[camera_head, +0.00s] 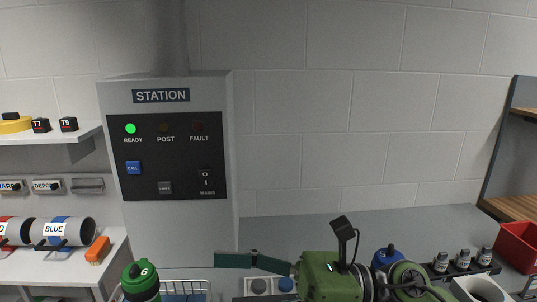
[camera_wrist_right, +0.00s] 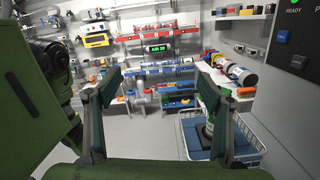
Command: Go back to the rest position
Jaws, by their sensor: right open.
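My right gripper (camera_head: 252,262) reaches in from the lower right of the head view, its dark green fingers pointing left in front of the counter. In the right wrist view its two fingers (camera_wrist_right: 162,88) stand wide apart with nothing between them. It is open and empty. My left gripper is in neither view.
The grey STATION cabinet (camera_head: 165,150) stands at the left, its READY lamp (camera_head: 130,128) lit green. A green-capped bottle marked G (camera_head: 140,280) is at the lower left by a wire basket (camera_head: 196,284). A red bin (camera_head: 517,243) sits at right. The back counter's middle is clear.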

